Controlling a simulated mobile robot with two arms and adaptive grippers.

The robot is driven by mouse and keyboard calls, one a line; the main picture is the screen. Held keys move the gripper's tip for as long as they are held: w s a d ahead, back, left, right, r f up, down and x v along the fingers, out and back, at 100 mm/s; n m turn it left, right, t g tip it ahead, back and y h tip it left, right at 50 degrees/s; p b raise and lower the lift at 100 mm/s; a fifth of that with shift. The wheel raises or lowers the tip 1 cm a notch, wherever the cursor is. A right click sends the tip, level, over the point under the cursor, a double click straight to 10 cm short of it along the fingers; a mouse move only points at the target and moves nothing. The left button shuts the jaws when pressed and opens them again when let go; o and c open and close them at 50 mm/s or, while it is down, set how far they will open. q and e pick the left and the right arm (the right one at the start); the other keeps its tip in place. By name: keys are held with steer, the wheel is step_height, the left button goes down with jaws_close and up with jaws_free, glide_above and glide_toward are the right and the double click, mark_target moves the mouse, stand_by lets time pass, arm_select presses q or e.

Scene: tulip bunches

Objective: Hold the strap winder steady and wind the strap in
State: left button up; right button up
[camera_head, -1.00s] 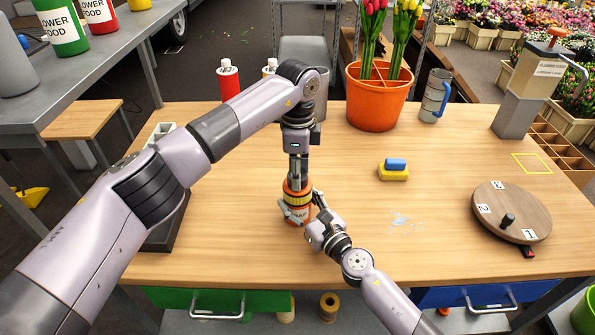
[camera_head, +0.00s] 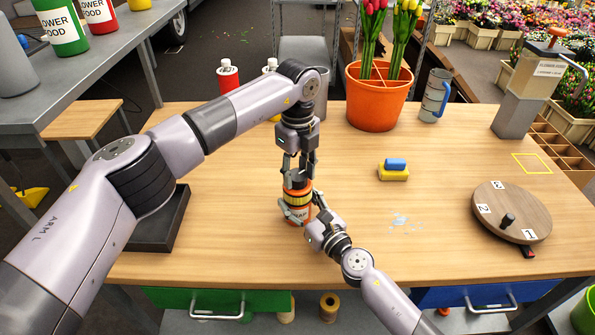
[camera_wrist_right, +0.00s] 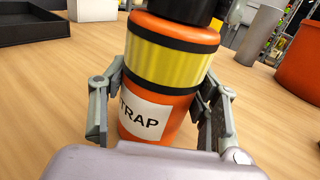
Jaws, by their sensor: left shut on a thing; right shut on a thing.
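The strap winder (camera_head: 297,198) is an orange cylinder with a yellow band and a partly readable white label. It stands upright on the wooden table. In the right wrist view the winder (camera_wrist_right: 172,55) fills the middle, with black rings and a black top part. My right gripper (camera_head: 301,208) is shut around its body low down, one finger on each side of the label. My left gripper (camera_head: 298,176) points straight down from above and is shut on the winder's top. The left fingers hide most of that top in the head view.
A black tray (camera_head: 160,228) lies left of the winder, partly behind my left arm. An orange tulip pot (camera_head: 373,105) stands behind.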

arm_select(q)
steer(key=m, duration=0.5)
steer(key=shift+m, duration=0.3)
steer(key=m, duration=1.1)
steer(key=shift+m, duration=0.4)
steer(key=m, duration=1)
steer(key=shift+m, duration=0.4)
steer(key=m, duration=1.1)
steer(key=shift+w+m, duration=0.1)
steer(key=shift+m, duration=0.2)
steer(key=m, duration=0.5)
steer(key=shift+m, duration=0.3)
